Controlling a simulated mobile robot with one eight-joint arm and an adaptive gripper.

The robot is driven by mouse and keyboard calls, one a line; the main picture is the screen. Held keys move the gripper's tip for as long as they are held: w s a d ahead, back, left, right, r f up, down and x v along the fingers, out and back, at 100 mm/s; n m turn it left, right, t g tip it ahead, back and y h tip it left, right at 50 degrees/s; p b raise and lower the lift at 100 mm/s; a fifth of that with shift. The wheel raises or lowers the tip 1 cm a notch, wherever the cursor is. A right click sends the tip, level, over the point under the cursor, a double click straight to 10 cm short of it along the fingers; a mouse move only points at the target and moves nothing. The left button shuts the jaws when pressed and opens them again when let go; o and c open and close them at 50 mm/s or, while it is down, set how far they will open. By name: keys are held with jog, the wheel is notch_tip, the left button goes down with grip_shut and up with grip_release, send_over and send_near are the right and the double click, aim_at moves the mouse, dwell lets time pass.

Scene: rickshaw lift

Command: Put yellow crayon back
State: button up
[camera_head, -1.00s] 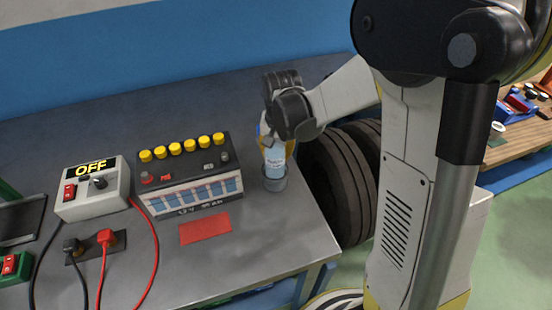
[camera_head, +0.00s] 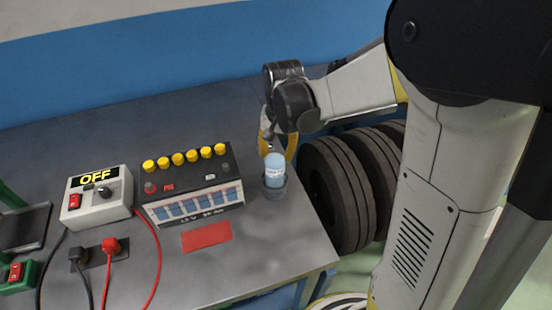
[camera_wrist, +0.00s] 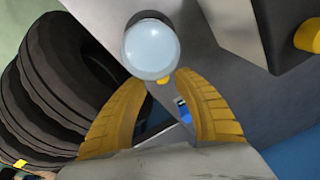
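I cannot make out a yellow crayon in these views. My gripper (camera_head: 277,155) is open, its yellow fingers spread at the top of a pale blue bottle (camera_head: 274,172). Nothing shows held between the fingers.
A battery (camera_head: 192,188) with a row of yellow caps stands left of the bottle on the grey bench (camera_head: 70,145). A red patch (camera_head: 206,236) lies in front. A switch box (camera_head: 97,197) marked OFF and cables are at left. Black tires (camera_head: 338,195) stand right of the bench.

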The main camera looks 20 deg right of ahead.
notch_tip(320, 180, up, 6)
jog(key=p, duration=0.2)
jog(key=s+r+n+t, duration=0.2)
jog(key=s+r+t, duration=0.1)
jog(key=s, duration=0.5)
jog(key=s+r+n+t, duration=0.3)
jog(key=s+r, duration=0.1)
jog(key=s, duration=0.4)
jog(key=shift+r, duration=0.3)
